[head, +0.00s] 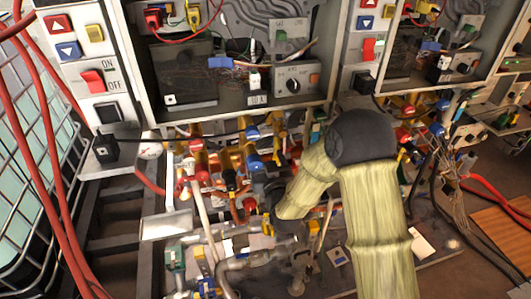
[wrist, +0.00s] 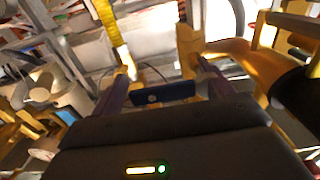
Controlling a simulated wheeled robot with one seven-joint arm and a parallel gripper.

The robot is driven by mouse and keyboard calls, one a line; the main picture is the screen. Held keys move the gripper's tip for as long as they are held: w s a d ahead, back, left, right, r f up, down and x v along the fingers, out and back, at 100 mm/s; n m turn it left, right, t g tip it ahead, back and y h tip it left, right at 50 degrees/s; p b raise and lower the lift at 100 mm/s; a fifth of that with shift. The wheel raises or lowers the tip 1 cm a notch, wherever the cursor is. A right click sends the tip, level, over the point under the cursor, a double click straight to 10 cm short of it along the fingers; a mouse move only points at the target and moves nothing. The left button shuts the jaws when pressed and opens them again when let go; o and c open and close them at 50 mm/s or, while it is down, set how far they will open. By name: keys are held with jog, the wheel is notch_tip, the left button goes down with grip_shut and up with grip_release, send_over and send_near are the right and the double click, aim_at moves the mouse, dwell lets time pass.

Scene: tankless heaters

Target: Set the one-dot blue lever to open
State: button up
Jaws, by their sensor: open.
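In the wrist view a dark blue lever (wrist: 165,93) with one pale dot lies crosswise between the two fingers of my gripper (wrist: 165,90). The fingers are open, one on each side of it; I cannot tell whether either touches it. In the head view my gripper (head: 272,200) is low among the pipes below the heater panels, at the end of my cloth-covered arm. Its fingers and that lever cannot be made out there. Several other blue handles show, such as one upper blue handle (head: 251,132) and one low blue handle (head: 206,284).
Pipes, valves and red and yellow fittings crowd closely around my gripper. A yellow pipe (wrist: 255,62) runs close on the right in the wrist view. Heater cabinets (head: 235,65) stand behind. Red hoses (head: 48,130) hang at the left.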

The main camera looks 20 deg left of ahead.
jog(key=shift+a, duration=0.15)
jog(key=c, duration=1.4)
jog(key=shift+w, duration=0.15)
